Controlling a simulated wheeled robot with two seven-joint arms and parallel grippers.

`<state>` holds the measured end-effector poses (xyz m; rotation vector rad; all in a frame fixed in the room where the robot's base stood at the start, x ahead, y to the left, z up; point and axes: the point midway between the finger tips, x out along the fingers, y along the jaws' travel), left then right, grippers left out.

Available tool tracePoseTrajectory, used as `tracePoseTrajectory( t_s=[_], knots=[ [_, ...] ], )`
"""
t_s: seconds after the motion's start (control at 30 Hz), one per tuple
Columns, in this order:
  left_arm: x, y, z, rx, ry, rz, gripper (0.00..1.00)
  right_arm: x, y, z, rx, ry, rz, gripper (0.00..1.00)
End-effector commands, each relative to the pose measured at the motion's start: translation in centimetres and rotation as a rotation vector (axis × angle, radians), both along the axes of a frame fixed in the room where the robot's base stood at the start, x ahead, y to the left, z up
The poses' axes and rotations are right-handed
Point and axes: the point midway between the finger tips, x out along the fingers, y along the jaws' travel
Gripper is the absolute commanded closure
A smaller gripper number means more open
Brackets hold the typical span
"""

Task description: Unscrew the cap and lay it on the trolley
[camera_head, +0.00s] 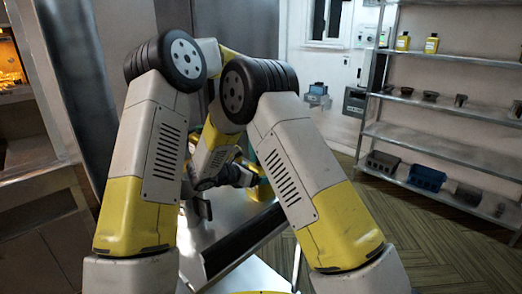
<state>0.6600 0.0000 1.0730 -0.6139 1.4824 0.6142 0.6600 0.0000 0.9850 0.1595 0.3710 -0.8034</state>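Both of my arms reach forward and largely block the view of the work area. Between them a metal trolley top (235,213) shows, partly covered by my arms. A dark gripper (238,176) shows over the trolley, close to a yellow object (263,190) that is mostly hidden behind my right arm. I cannot tell which arm this gripper belongs to, or whether it touches the yellow object. The other gripper is not clearly visible. No cap can be made out, and the finger openings are hidden.
Metal shelves (448,108) on the right hold yellow bottles (432,43), small dark bowls and a blue bin (426,177). A lit opening (10,65) is at the far left. The wooden floor (440,235) at the right front is clear.

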Motion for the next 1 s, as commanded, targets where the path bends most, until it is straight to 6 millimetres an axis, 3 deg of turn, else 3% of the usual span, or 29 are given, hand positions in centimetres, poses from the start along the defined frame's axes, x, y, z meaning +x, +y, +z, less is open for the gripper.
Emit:
tracePoseTrajectory(
  t_s=[0.03, 0.23, 0.43, 0.73, 1.0],
  knots=[
    [0.0, 0.0, 0.01, 0.0, 0.0, 0.0, 0.6, 0.02, 0.0, 0.06, 0.0, -0.001, 0.0, 1.0],
    [0.0, -0.01, 0.03, 0.0, 0.0, 0.0, 1.0, 0.02, 0.0, 0.06, 0.0, -0.001, 0.0, 1.0],
    [0.0, -0.01, 0.05, 0.001, -0.001, 0.07, 1.0, 0.02, 0.01, 0.05, 0.0, -0.001, 0.0, 1.0],
    [-0.01, -0.06, 0.1, 0.001, -0.001, 0.529, 1.0, 0.02, 0.01, 0.05, 0.0, -0.001, 0.0, 1.0],
    [0.02, -0.04, 0.1, -0.001, -0.001, 0.596, 1.0, 0.01, 0.02, 0.06, 0.0, -0.001, 0.0, 1.0]
  ],
)
